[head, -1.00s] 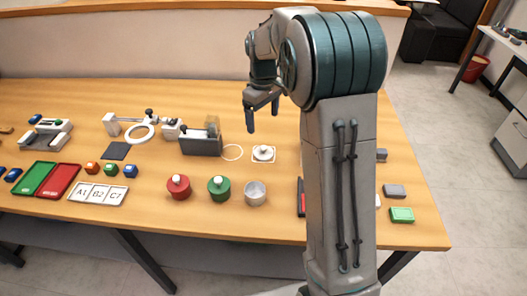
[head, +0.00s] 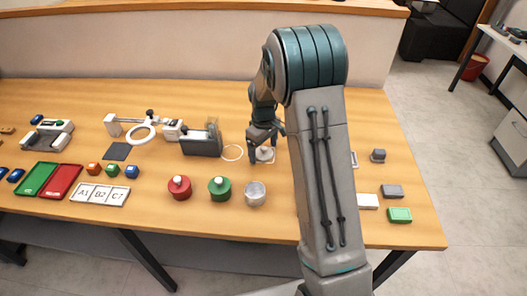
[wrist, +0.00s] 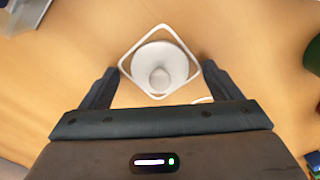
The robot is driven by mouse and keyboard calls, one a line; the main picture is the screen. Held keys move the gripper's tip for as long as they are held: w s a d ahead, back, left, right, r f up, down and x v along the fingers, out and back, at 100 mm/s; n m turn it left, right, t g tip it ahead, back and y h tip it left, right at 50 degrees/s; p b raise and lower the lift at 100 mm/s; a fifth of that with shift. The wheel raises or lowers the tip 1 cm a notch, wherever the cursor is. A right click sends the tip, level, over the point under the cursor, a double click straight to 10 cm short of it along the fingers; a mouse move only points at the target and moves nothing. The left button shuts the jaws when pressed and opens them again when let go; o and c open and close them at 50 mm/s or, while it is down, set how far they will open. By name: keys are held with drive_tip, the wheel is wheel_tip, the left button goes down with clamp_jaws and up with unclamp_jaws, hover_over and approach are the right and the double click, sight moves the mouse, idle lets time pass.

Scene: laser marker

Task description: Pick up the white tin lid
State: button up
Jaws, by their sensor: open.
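The white tin lid (wrist: 160,62) is a round disc with a knob on top. It lies inside a thin white square outline on the table. In the head view the lid (head: 264,155) is partly hidden by my gripper (head: 266,150), which is lowered over it. In the wrist view my gripper (wrist: 160,90) is open, with one finger on each side of the lid's near part. The fingers look apart from the lid, and nothing is held.
A grey open tin (head: 255,194), a green tin (head: 219,189) and a red tin (head: 179,187) stand in front. Small blocks, including a green one (head: 400,215), lie to the right.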

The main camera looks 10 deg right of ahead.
drive_tip(key=c, duration=1)
drive_tip(key=shift+c, duration=0.3)
drive_tip(key=shift+r, duration=0.15)
